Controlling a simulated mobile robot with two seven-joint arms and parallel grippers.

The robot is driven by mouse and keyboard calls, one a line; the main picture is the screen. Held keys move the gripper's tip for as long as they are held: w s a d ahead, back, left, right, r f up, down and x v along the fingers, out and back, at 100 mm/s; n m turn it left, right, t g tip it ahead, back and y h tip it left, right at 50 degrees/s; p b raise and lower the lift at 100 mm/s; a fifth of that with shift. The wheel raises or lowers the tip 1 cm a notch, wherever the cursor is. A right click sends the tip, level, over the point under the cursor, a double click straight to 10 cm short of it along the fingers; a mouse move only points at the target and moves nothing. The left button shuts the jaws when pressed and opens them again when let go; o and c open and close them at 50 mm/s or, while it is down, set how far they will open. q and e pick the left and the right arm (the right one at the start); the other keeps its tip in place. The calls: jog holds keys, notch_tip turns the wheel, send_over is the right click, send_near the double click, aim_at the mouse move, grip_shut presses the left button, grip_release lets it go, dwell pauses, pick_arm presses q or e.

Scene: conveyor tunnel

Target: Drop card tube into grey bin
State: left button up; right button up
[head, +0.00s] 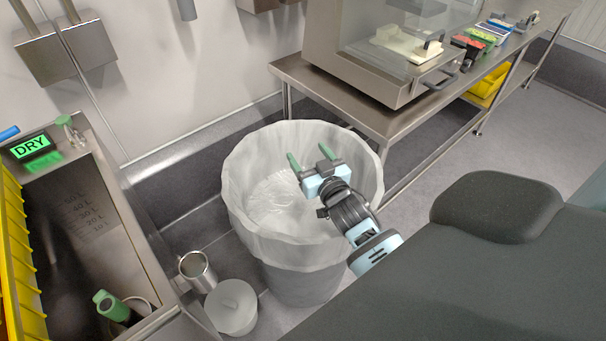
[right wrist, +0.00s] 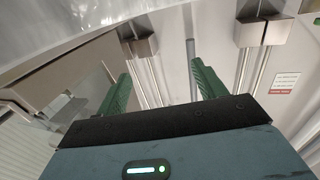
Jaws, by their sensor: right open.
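The grey bin (head: 300,275) stands on the floor in the middle of the head view, lined with a pale translucent bag (head: 250,205) folded over its rim. My right gripper (head: 310,157) is over the bin's opening, with its two green fingers apart. In the right wrist view the gripper (right wrist: 160,80) is open with nothing between the fingers. I cannot see a card tube in either view. Part of the bin's inside is hidden behind my right gripper and forearm. My left gripper is not in view.
A steel bench (head: 345,105) with a glass-fronted cabinet (head: 385,60) stands behind the bin at the right. A steel basin (head: 120,245) with a DRY sign (head: 31,146) is at the left. A metal jug (head: 197,272) and a pale lidded container (head: 232,308) stand beside the bin.

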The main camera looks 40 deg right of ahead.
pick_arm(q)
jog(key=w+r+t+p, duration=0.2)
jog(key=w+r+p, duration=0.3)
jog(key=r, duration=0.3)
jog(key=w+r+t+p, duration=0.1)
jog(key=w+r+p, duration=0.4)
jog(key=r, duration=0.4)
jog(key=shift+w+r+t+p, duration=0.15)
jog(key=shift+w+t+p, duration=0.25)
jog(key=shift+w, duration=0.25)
pick_arm(e)
jog(key=s+a+r+y, duration=0.1)
jog(key=s+a+r, duration=0.3)
jog(key=r, duration=0.4)
jog(key=s+a+r+n+y, duration=0.1)
jog(key=s+a+r, duration=0.3)
jog(key=r, duration=0.4)
jog(key=s+a+r+n+y, duration=0.1)
jog(key=s+a+r, duration=0.3)
jog(key=r, duration=0.4)
jog(key=shift+s+a+r, duration=0.3)
jog(key=shift+s, duration=0.35)
jog(key=shift+f, duration=0.15)
